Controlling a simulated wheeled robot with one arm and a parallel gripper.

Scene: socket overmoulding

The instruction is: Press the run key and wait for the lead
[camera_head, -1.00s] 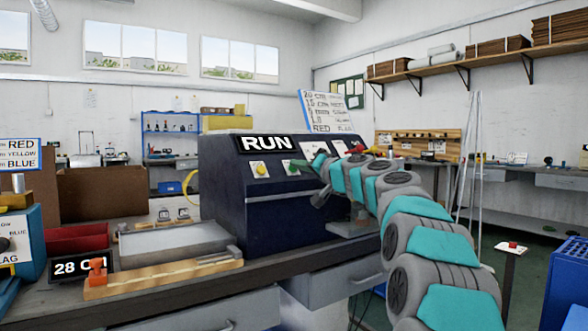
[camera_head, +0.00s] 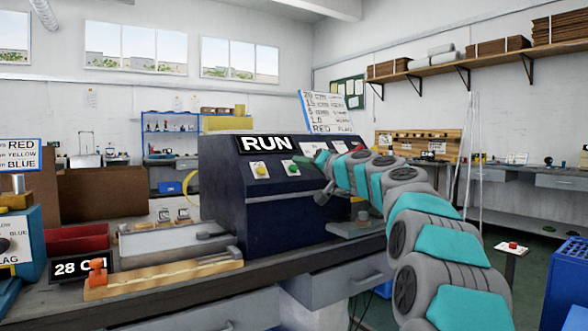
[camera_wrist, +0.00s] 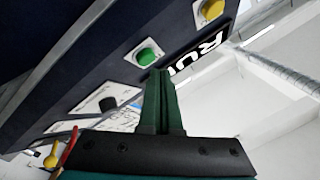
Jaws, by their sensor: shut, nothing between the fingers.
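The dark blue machine (camera_head: 300,215) carries a black RUN sign (camera_head: 266,144). Below the sign are a yellow button (camera_head: 261,170) and a green button (camera_head: 292,169). My gripper (camera_head: 301,161) is close to the green button, its tip just up and right of it. In the wrist view my green fingers (camera_wrist: 160,74) are shut and empty, beside the green button (camera_wrist: 147,54); I cannot tell if they touch it. The yellow button (camera_wrist: 211,10) is further off. A grey bar-like piece (camera_head: 212,235) shows on the tray by the machine; I cannot tell whether it is a lead.
A grey tray (camera_head: 165,243) and a wooden board with an orange clamp (camera_head: 160,281) lie on the bench left of the machine. A 28 cm display (camera_head: 72,268) and a red bin (camera_head: 76,239) stand further left. A small red-button stand (camera_head: 512,248) is at right.

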